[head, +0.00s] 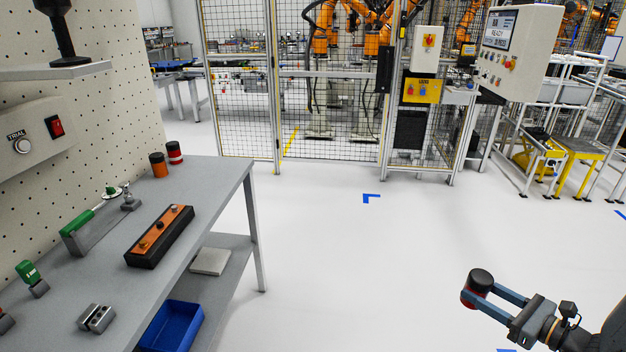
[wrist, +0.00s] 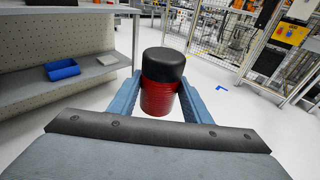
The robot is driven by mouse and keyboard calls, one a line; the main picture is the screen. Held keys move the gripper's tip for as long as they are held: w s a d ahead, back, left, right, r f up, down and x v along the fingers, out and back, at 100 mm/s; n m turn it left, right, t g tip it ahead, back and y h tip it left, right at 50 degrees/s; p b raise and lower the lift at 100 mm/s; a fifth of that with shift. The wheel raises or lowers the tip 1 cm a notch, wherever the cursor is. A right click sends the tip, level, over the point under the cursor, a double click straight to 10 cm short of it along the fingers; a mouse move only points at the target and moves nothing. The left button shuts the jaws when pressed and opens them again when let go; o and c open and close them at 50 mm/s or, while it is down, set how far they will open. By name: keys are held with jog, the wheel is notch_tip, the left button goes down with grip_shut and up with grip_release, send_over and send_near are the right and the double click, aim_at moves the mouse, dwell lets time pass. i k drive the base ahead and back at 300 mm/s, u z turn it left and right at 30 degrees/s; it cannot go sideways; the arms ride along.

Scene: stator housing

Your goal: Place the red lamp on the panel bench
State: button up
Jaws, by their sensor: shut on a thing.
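The red lamp, a red ribbed cylinder with a black cap, is held upright in my gripper (head: 484,292) at the lower right of the head view. Its black top (head: 481,277) and some red below show there; in the wrist view the lamp (wrist: 158,97) stands between the two blue fingers. My gripper is shut on it, over open floor, apart from and to the right of the bench. The grey panel bench (head: 205,183) stands at the left of the head view, with a perforated panel (head: 110,110) behind it.
On the bench are an orange-and-black cylinder (head: 158,165), a red-and-black cylinder (head: 175,153), a black box with an orange top (head: 160,236) and green-handled clamps (head: 78,232). A blue bin (head: 172,326) sits on the lower shelf. The floor between is clear. A mesh fence (head: 238,90) stands behind.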

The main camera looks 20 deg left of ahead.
aim_at(205, 186)
jog(key=k, duration=0.25)
jog(key=u, duration=1.45)
jog(key=i, duration=0.1)
jog(key=u, duration=0.2)
